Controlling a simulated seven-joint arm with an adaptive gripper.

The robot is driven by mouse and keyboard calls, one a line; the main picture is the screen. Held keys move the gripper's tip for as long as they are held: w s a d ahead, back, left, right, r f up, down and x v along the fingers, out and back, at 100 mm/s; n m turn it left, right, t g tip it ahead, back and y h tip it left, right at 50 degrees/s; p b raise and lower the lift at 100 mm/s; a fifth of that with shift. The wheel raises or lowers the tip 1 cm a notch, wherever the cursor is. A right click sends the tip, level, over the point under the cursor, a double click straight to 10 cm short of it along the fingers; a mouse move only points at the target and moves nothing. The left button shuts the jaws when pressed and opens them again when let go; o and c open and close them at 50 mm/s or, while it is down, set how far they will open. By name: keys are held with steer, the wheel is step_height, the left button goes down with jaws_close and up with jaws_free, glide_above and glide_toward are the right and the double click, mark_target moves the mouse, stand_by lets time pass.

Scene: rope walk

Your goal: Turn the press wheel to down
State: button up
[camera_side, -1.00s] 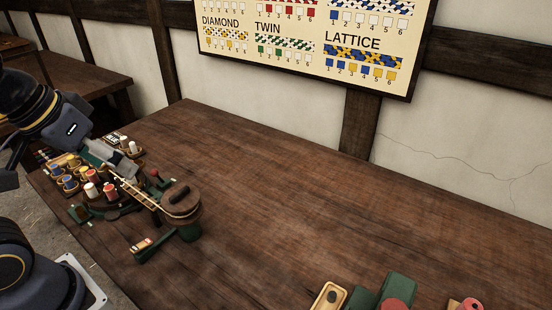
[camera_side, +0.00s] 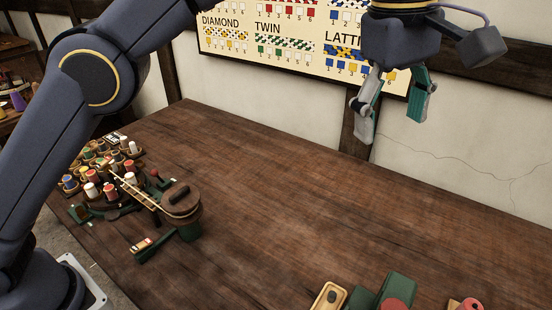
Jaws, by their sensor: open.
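My gripper (camera_side: 391,124) hangs high at the upper right, fingers pointing down. It is open with nothing between the fingers, well above the table and in front of the wall. A green device (camera_side: 397,288) with a round red part (camera_side: 394,304) stands at the bottom edge, right of the middle. It may be the press, but the frame cuts it off, so I cannot tell its wheel or the wheel's setting. My gripper is far above it and apart from it.
A wooden tray (camera_side: 327,298) and a red-topped piece (camera_side: 468,304) flank the green device. At left, a green stand with a round wooden top (camera_side: 181,198) stands beside several thread spools (camera_side: 92,190). The table's middle (camera_side: 300,210) is clear. A pattern board (camera_side: 290,45) hangs behind.

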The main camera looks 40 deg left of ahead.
steer(key=m+g, duration=0.1)
steer(key=m, duration=0.1)
glide_above(397, 309)
steer(key=w+a, duration=0.2)
step_height(397, 309, down, 8)
step_height(397, 309, down, 4)
steer(key=s+d+y, duration=0.1)
steer(key=s+d, duration=0.1)
steer(key=s, duration=0.1)
steer(key=f, duration=1.6)
steer(key=shift+w+f, duration=0.2)
steer(key=shift+f, duration=0.1)
steer(key=c, duration=1.2)
steer(key=shift+o, duration=0.2)
